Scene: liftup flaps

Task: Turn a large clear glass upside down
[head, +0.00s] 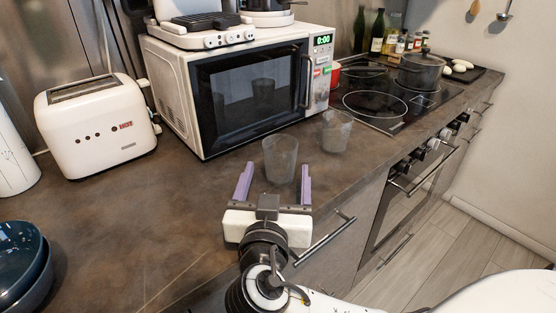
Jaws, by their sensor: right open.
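A large clear glass (280,158) stands on the dark counter in front of the microwave. It looks wider at its top than at its base. A second, similar clear glass (336,131) stands farther back to the right, near the stove. My right gripper (274,182) is open. Its two purple fingers point toward the nearer glass, one at each side of it in the picture. I cannot tell whether the fingers touch the glass; nothing shows gripped. My left gripper is not in view.
The white microwave (255,85) stands close behind the glasses. A white toaster (95,130) is at the left, and dark blue bowls (22,262) are at the lower left. A pot (421,72) sits on the stove. The counter (150,220) left of the gripper is clear.

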